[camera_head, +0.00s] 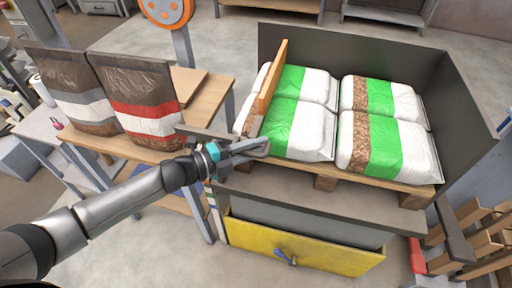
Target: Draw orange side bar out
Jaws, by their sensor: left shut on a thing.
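The orange side bar (273,78) stands along the left side of the bag stack on the pallet, its near end reaching down toward my left gripper. My left gripper (257,148) is at the near left corner of the stack, shut at the near lower end of the bar. The exact contact is small and partly hidden by the fingers. My left arm comes in from the lower left. My right gripper is not in view.
Green and white bags (385,145) lie on a wooden pallet (325,183) inside dark panels (462,100). Below is a yellow drawer front (320,250) with a blue handle. Two brown bags (140,100) stand on a wooden table at left. Floor is free behind.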

